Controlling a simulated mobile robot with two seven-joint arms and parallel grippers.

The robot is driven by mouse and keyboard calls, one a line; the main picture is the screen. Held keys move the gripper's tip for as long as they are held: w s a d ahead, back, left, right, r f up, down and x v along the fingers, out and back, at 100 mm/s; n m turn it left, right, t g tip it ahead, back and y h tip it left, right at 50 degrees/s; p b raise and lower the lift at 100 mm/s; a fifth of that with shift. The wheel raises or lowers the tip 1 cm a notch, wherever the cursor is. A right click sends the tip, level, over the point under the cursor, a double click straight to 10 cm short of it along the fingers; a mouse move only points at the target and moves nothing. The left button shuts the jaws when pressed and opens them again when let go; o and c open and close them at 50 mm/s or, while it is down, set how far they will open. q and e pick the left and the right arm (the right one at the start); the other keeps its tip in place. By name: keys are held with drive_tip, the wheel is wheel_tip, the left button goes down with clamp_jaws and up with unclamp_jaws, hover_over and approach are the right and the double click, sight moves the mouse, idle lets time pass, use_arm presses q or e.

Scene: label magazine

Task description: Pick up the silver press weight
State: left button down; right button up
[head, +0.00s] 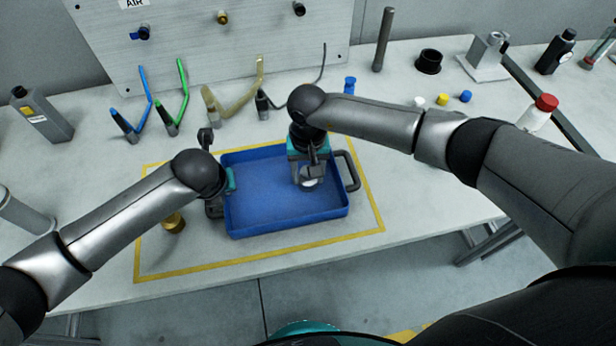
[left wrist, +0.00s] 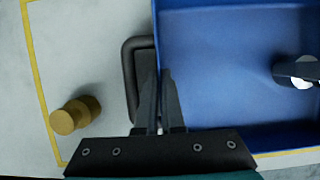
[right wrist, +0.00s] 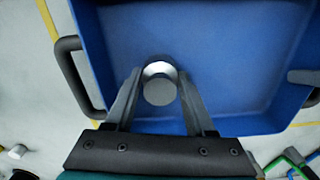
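The silver press weight (right wrist: 160,85) stands inside the blue tray (head: 270,231), near its right end. It shows under my right gripper in the head view (head: 309,184) and at the right edge of the left wrist view (left wrist: 303,84). My right gripper (right wrist: 160,74) is open, with one finger on each side of the weight and a small gap on both sides. My left gripper (left wrist: 157,72) is at the tray's left wall beside the black handle (left wrist: 130,80). Its fingers are close together on either side of that wall and look shut on it.
A brass weight (head: 174,222) stands on the table left of the tray, inside the yellow outline (head: 300,246). Coloured hooked tools (head: 143,100) stand behind the tray. Small caps (head: 443,99) and a red-capped bottle (head: 540,112) are at the right. The tray's middle is clear.

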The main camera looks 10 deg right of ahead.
use_arm(q)
drive_tip(key=shift+w, duration=0.1)
use_arm(e)
clamp_jaws()
drive_tip(key=shift+r, duration=0.1)
idle(0.3)
wheel_tip(320, 180, up, 10)
idle(0.5)
use_arm(q)
drive_tip(key=c, duration=1)
unclamp_jaws()
drive_tip(key=shift+o, duration=0.2)
drive_tip(key=v, duration=1.2)
